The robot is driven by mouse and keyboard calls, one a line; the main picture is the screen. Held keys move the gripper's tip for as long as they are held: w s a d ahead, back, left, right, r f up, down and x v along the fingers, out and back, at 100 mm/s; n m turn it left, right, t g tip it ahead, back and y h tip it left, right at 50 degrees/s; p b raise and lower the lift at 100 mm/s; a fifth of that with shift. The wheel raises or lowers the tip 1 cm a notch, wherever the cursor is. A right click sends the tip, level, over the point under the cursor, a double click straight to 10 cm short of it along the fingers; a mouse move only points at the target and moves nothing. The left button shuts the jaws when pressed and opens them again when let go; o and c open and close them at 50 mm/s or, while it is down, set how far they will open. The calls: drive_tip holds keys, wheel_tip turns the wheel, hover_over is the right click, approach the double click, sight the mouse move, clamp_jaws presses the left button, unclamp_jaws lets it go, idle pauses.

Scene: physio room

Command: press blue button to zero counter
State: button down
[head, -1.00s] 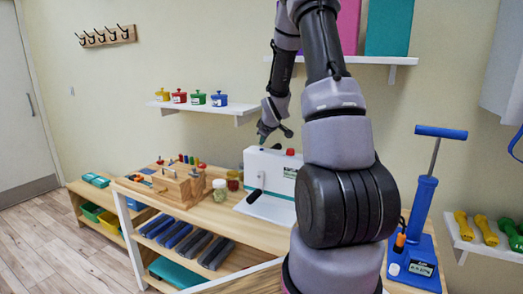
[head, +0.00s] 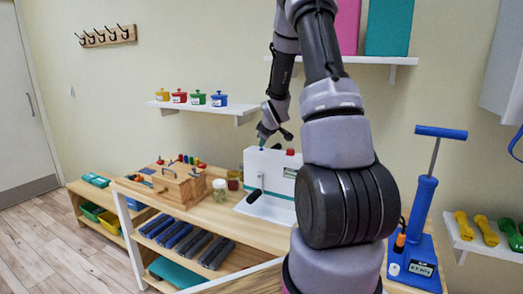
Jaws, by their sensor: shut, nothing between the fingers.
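A white counter box (head: 284,176) with a dark side lever stands on the wooden bench. A small display shows on its front, partly hidden by my arm. A red button (head: 290,151) sits on its top. My gripper (head: 262,142) is shut and empty, pointing down at the left part of the box top. A small bluish spot shows at the fingertips; I cannot tell whether it is the blue button or part of the fingers, nor whether they touch the box.
A wooden peg box (head: 178,188) and small jars (head: 220,190) stand left of the counter box. A blue pump device (head: 422,215) stands at the right. A wall shelf (head: 205,108) with several coloured pots is behind. My arm hides the bench's middle.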

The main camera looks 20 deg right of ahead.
sight(263, 151)
drive_tip(key=shift+f, duration=0.4)
idle(0.4)
drive_tip(key=shift+r, duration=0.9)
drive_tip(key=shift+r, duration=0.1)
wheel_tip(263, 151, up, 5)
drive_tip(key=shift+f, duration=0.1)
idle(0.8)
